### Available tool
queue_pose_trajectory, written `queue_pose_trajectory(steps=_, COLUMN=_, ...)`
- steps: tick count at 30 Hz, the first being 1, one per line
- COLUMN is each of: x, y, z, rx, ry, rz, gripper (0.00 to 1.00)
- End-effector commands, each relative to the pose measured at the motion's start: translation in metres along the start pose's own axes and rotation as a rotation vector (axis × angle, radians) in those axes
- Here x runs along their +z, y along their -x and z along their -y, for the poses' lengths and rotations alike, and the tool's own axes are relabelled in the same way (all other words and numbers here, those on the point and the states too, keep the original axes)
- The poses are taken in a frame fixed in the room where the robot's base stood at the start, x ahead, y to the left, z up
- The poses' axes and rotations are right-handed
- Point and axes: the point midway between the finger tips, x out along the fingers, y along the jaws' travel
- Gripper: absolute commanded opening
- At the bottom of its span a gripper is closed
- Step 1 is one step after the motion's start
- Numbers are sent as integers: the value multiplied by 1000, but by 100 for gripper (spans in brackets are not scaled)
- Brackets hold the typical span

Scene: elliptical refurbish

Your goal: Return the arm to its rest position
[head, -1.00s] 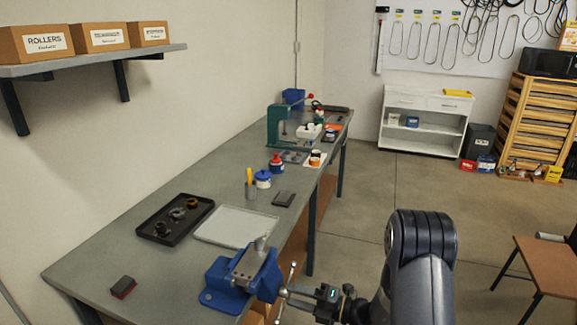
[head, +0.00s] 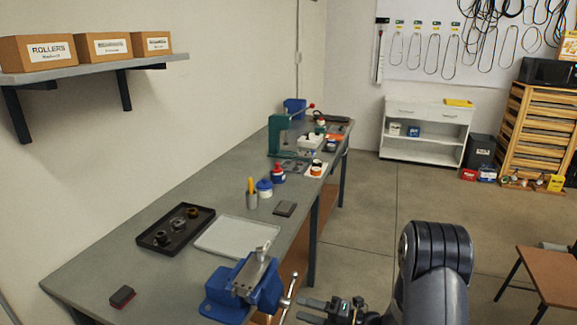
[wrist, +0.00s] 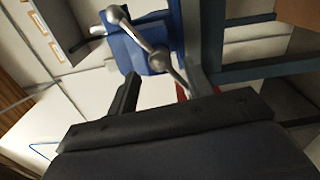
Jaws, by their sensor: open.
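My gripper (head: 302,311) is at the bottom of the head view, just right of the blue vise (head: 247,287) on the bench's front edge. Its two dark fingers point left, are spread apart and hold nothing. They are close to the vise's silver handle (head: 288,298); whether they touch it I cannot tell. In the wrist view the dark fingers of my gripper (wrist: 163,86) stand apart. The handle (wrist: 150,45) and the blue vise (wrist: 125,52) show beyond them.
On the workbench (head: 150,283) are a black parts tray (head: 150,243), a pale tray (head: 236,238), a dark red-edged block (head: 122,297) and a green press (head: 276,138). A brown-topped stool (head: 550,275) stands at right. The floor between is clear.

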Motion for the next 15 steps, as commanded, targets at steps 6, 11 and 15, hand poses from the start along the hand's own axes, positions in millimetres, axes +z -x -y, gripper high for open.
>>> queue_pose_trajectory(steps=6, x=1, y=40, z=2, rx=0, ry=1, rz=5, gripper=48)
queue_pose_trajectory(steps=11, x=1, y=65, z=1, rx=0, ry=1, rz=4, gripper=48)
queue_pose_trajectory(steps=15, x=-1, y=49, z=-2, rx=2, ry=-1, rz=-5, gripper=48)
